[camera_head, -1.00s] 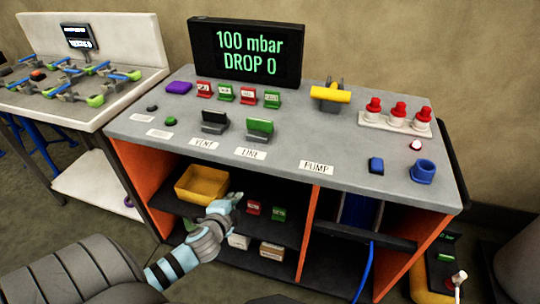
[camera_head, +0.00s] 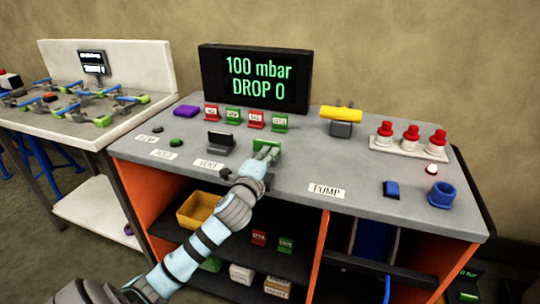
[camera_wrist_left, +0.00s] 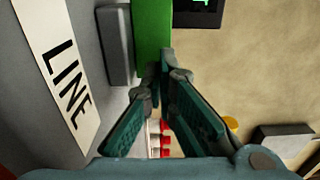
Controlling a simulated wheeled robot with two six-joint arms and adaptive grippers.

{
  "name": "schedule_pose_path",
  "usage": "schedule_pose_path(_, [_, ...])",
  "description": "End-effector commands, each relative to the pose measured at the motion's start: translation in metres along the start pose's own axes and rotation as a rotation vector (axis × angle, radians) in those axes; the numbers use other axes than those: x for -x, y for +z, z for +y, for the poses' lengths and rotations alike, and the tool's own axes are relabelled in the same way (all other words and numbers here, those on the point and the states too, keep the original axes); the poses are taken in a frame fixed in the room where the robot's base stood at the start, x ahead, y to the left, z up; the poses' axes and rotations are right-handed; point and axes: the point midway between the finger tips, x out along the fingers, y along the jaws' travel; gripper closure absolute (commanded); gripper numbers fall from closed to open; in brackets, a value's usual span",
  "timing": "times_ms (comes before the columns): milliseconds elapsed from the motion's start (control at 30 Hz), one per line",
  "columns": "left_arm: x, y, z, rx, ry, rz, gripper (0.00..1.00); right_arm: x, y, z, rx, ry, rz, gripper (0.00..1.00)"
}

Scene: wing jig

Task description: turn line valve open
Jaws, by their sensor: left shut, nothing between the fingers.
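The line valve's green handle (camera_head: 275,144) stands on the grey bench top, partly hidden behind my left gripper (camera_head: 267,154). In the left wrist view the green handle (camera_wrist_left: 151,38) rises on its grey base beside the white LINE label (camera_wrist_left: 62,72). My left gripper (camera_wrist_left: 165,75) is shut and empty, its tips close to the handle's near end. I cannot tell whether they touch it. The LINE label is hidden by my arm in the head view. My right gripper is not in view.
The black vent valve (camera_head: 220,139) stands left of the line valve. A display (camera_head: 255,78) reads "100 mbar DROP 0". Small red and green tags (camera_head: 233,115) stand behind. A yellow-handled pump (camera_head: 341,115) and red-capped pieces (camera_head: 411,132) are to the right.

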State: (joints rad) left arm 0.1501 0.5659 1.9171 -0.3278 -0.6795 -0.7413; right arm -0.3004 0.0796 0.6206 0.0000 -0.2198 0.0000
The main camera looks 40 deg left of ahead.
Motion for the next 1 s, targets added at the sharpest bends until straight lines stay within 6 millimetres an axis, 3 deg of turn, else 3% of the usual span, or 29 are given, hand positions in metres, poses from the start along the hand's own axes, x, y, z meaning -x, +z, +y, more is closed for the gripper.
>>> schedule_pose_path(200, [-0.0103,-0.0003,0.0001,0.001,0.000,0.000,1.00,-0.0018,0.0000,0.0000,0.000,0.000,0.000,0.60])
schedule_pose_path(1000, [-0.0105,0.0007,0.0002,0.002,0.001,-0.082,1.00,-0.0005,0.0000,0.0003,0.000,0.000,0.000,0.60])
